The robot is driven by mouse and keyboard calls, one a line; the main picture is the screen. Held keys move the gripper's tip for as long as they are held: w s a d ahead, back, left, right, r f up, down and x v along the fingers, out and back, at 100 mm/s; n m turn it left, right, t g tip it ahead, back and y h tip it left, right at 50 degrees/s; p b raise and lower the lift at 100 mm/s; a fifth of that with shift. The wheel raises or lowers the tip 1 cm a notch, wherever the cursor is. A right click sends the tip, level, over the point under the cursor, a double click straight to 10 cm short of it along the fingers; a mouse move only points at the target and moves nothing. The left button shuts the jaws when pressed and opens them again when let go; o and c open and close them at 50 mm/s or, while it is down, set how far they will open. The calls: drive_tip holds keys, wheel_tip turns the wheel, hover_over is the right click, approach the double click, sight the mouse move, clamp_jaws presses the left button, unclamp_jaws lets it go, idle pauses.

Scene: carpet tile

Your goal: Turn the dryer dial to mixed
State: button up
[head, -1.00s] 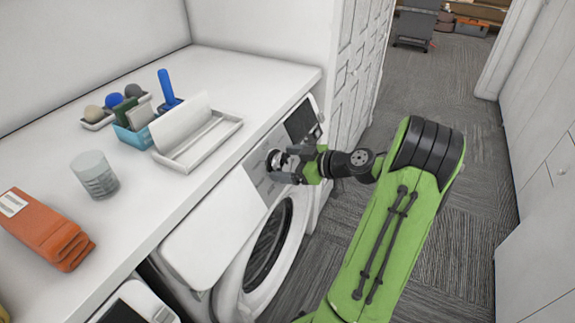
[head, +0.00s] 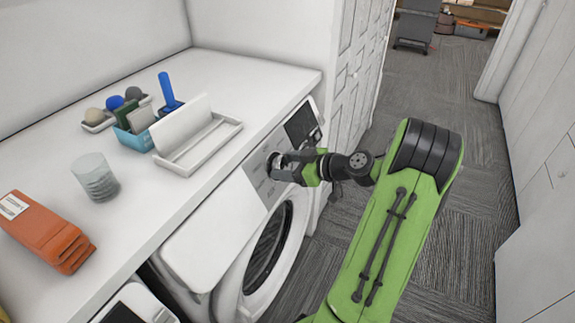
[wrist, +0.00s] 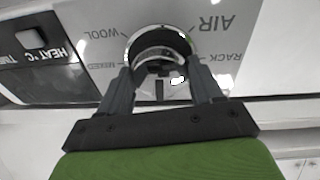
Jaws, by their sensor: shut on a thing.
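The dryer dial (head: 273,161) is a round dark knob with a silver rim on the grey control panel (head: 262,185) of the front-loading dryer (head: 228,262). In the wrist view the dial (wrist: 158,33) sits between the two fingers of my gripper (wrist: 160,78). Labels WOOL, AIR and RACK surround it, and a fainter label at its left seems to read MIXED. My gripper (head: 284,168) is shut on the dial in the head view. I cannot tell clearly which label the dial points to.
A dark display (head: 302,124) is on the panel near its far end. The white counter (head: 65,145) above holds a white tray (head: 205,148), a blue caddy (head: 135,135), a glass (head: 95,178) and an orange package (head: 45,232). Carpet floor (head: 440,110) is open at right.

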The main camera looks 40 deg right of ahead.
drive_tip(key=m+p, duration=0.1)
drive_tip(key=m, duration=0.3)
drive_tip(key=shift+r, duration=0.1)
drive_tip(key=m+p, duration=0.2)
drive_tip(key=m, duration=0.2)
drive_tip(key=shift+m+h+p, duration=0.35)
drive_tip(key=shift+m+h, duration=0.05)
drive_tip(key=m+p, duration=0.3)
drive_tip(key=m, duration=0.1)
drive_tip(key=shift+m+g, duration=0.3)
drive_tip(key=shift+g, duration=0.1)
drive_tip(key=shift+m+p, duration=1.35)
drive_tip(key=shift+m, duration=0.55)
drive_tip(key=o, duration=1.1)
drive_tip(key=shift+c, duration=0.2)
